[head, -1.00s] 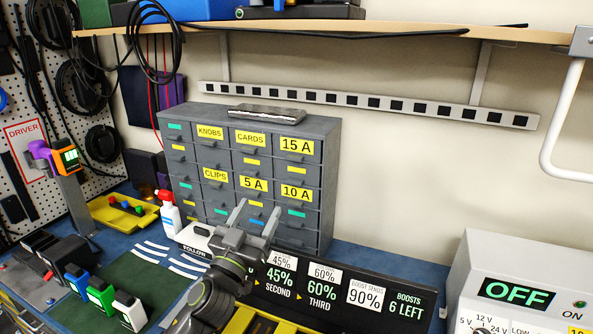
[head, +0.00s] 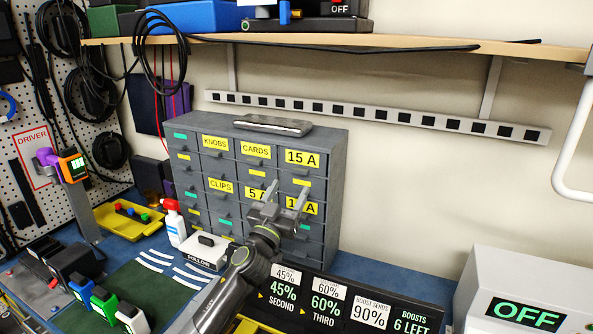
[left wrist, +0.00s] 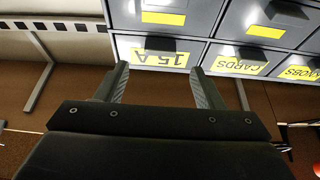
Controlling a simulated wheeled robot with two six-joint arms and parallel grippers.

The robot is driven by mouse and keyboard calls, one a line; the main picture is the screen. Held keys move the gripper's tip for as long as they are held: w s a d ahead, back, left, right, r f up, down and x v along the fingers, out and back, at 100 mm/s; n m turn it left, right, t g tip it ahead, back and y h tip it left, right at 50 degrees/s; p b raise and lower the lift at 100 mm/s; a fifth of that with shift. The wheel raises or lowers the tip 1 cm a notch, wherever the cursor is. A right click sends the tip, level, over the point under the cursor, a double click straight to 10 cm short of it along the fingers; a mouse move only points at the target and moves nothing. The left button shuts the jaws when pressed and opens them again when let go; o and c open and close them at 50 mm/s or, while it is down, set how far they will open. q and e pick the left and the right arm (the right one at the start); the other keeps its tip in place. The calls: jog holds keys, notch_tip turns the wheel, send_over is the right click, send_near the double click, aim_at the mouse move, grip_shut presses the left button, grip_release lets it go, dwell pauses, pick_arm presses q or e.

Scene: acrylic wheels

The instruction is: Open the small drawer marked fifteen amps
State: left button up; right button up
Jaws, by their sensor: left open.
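The drawer marked 15 A (head: 302,158) is at the top right of a grey drawer cabinet (head: 335,185) and is shut. It also shows upside down in the left wrist view, with its yellow label (left wrist: 158,57) and dark handle (left wrist: 160,44). My left gripper (head: 288,193) is open and empty in front of the cabinet's right columns, below the 15 A drawer in the head view. In the left wrist view its fingers (left wrist: 160,85) point toward the 15 A drawer, one to each side of the label. It partly covers the 5 A and 10 A labels. My right gripper is not in view.
Beside the 15 A drawer is the CARDS drawer (head: 255,150). A dark flat device (head: 272,125) lies on the cabinet top. A wooden shelf (head: 400,43) hangs above. A sign board (head: 345,301) stands low in front, and a spray bottle (head: 173,222) stands left.

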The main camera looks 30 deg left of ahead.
aim_at(299, 172)
pick_arm(q)
jog(key=x, duration=0.5)
jog(key=shift+w, duration=0.3)
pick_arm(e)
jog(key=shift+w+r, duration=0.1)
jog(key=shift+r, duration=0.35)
